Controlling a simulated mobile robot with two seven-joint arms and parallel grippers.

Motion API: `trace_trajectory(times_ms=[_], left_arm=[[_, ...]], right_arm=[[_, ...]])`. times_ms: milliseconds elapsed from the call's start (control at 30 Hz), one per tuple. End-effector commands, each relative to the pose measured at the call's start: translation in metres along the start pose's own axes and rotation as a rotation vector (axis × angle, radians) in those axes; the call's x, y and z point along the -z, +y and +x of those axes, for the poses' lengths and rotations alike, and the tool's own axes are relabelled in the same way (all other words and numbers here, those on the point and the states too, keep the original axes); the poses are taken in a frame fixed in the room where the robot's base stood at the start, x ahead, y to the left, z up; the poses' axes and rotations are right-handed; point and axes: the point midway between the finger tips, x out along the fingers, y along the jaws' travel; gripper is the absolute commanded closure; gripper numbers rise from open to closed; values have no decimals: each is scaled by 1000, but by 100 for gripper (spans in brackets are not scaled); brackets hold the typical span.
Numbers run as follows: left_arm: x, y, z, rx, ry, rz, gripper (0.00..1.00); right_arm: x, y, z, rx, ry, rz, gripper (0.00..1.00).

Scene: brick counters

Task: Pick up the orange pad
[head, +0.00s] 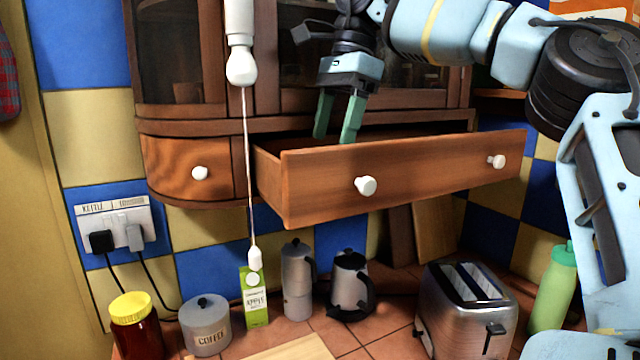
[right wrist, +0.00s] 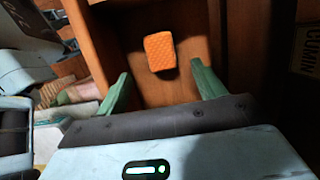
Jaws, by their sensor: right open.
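The orange pad (right wrist: 160,52) lies on the floor of the open wooden drawer, seen in the right wrist view. It is a small textured rectangle, and in the head view the drawer front hides it. My right gripper (right wrist: 163,85) is open, with its two green fingers apart and the pad beyond them, between their lines. In the head view the right gripper (head: 338,135) points down into the opening of the drawer (head: 400,178), its fingertips close behind the drawer front. Nothing is between the fingers. My left gripper is not in view.
A white hanging cord pull (head: 254,258) dangles left of the drawer. On the counter below stand a toaster (head: 465,310), a moka pot (head: 297,280), a kettle (head: 351,285), a green carton (head: 254,300), a coffee tin (head: 206,325) and a green bottle (head: 556,290).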

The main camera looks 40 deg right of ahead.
Motion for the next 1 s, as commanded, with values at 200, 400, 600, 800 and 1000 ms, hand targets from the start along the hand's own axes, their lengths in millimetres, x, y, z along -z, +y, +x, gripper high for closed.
trace_trajectory(times_ms=[200,400,600,800,1000], left_arm=[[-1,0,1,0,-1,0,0],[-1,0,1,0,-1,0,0],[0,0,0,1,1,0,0],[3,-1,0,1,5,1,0],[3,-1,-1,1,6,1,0]], right_arm=[[0,0,19,-2,-2,0,31],[0,0,22,0,-3,0,31],[0,1,42,-4,-3,-1,31],[0,1,67,-1,-3,-1,31],[0,1,74,0,-4,0,31]])
